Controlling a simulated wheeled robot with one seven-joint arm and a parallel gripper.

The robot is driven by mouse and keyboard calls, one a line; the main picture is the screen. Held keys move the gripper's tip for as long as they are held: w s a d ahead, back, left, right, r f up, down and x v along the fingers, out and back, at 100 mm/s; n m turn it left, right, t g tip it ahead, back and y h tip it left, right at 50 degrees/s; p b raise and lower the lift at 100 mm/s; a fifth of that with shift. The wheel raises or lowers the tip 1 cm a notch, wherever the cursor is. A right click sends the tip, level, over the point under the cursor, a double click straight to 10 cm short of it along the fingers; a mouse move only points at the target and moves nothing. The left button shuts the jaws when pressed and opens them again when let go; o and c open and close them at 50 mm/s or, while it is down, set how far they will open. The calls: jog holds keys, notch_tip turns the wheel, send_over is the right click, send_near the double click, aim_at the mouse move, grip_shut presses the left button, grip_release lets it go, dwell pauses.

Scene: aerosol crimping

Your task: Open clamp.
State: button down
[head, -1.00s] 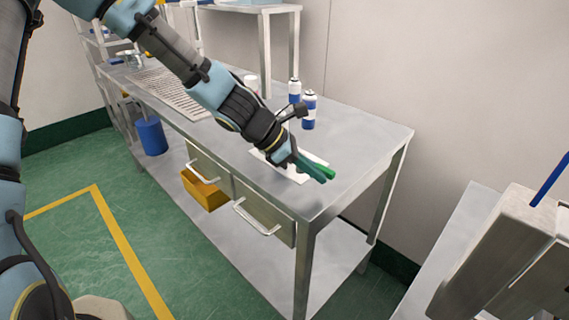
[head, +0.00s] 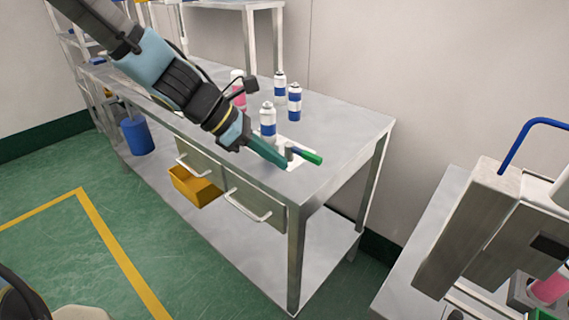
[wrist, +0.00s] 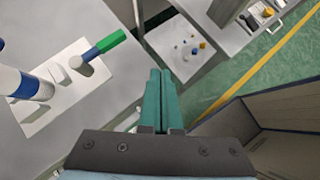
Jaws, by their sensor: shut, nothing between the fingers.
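The clamp's green handle (head: 307,156) sticks out over a white plate (head: 296,163) on the metal table. In the wrist view the handle (wrist: 108,42) has a green end and a blue inner part, joined to a white post (wrist: 78,64). A white and blue can (head: 268,120) stands upright by the clamp; it shows at the left edge of the wrist view (wrist: 20,82). My gripper (head: 283,164) is shut and empty, its teal fingers close to the handle in the head view. In the wrist view the fingertips (wrist: 160,72) are apart from the handle, to its right.
Two more cans (head: 280,86) (head: 295,100) and a pink-and-white container (head: 238,92) stand farther back on the table (head: 350,128). A grey machine (head: 475,225) is at the right. The table's right end is clear.

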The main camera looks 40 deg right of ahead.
jog(key=shift+s+a+r, duration=0.1)
jog(key=shift+a+r, duration=0.55)
jog(key=shift+r, duration=0.05)
jog(key=w+a+f+m+t+y, duration=0.2)
jog(key=w+a+m, duration=0.1)
jog(key=w+a, duration=0.3)
jog(key=w+a+f+m+t+y, duration=0.15)
jog(key=w+a, duration=0.25)
jog(key=a, duration=0.5)
jog(key=w+a+r+m+t+y, duration=0.1)
jog(key=w+a+m+y, duration=0.1)
jog(key=a, duration=0.9)
jog(key=w+a+r+m+t+y, duration=0.1)
jog(key=a+m, duration=0.4)
jog(key=a, duration=0.7)
jog(key=shift+w+r+t+y, duration=0.35)
jog(key=shift+w+t, duration=0.3)
jog(key=shift+w, duration=0.55)
jog(key=shift+d+m, duration=0.1)
jog(key=shift+m, duration=0.15)
